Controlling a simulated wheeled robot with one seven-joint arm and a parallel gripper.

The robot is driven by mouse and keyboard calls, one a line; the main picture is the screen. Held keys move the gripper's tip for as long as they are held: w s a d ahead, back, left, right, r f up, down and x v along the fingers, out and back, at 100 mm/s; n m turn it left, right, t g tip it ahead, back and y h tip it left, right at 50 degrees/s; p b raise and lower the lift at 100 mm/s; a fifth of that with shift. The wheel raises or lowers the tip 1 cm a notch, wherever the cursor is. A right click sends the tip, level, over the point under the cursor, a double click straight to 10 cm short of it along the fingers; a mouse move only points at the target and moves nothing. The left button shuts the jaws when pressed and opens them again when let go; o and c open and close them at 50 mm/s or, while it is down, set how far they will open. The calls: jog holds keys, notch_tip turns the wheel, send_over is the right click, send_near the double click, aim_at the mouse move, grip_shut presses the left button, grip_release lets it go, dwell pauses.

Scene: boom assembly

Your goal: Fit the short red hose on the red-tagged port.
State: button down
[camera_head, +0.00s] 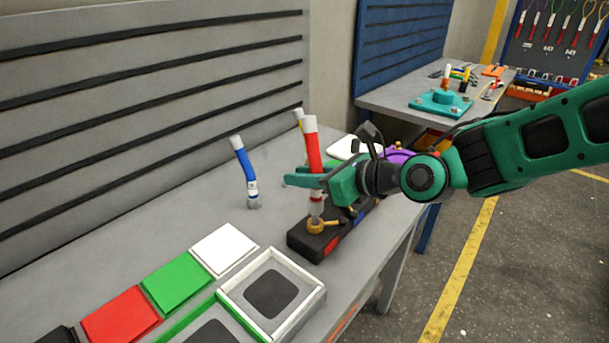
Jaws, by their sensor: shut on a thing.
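The short red hose (313,156) stands nearly upright, with a white cap on top and a white and grey fitting below. My gripper (318,184) is shut on it near its lower end. The hose's grey lower end is at the brass ring of a port (316,225) on a black block (303,243). I cannot tell whether it is seated in the ring or just above it. A red tag (333,244) is on the block's front face below that port. A blue tag and another brass port are farther along, partly hidden by my gripper.
A blue hose (243,160) stands to the left on the bench. Another white-capped hose is mostly hidden behind the red one. White (224,248), green (177,282) and red (121,315) squares and a white-rimmed tray (318,298) lie in front. Bench space left of the block is clear.

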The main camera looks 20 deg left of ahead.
jog(key=shift+f, duration=1.45)
dwell(1.0)
jog(key=c, duration=1.5)
grip_release()
jog(key=shift+d, duration=0.15)
jog(key=v, duration=1)
jog(key=d+f+n+h, duration=0.4)
jog(key=d+n+h, duration=0.1)
jog(key=d, duration=1)
jog(key=d+f+n+h, duration=0.4)
jog(key=d+n+h, duration=0.1)
jog(key=d, duration=1.1)
jog(key=s+d+n+g+h, duration=0.1)
jog(key=s+d+n, duration=0.1)
jog(key=s+d, duration=0.4)
jog(key=s+d+n+g, duration=0.2)
jog(key=s+d, duration=0.4)
jog(key=s+d+n+g+h, duration=0.1)
jog(key=s+d+n, duration=0.1)
jog(key=s+d, duration=0.4)
jog(key=shift+s+d+r+g+h, duration=0.25)
jog(key=shift+s+d+g+h, duration=0.05)
jog(key=shift+s, duration=0.1)
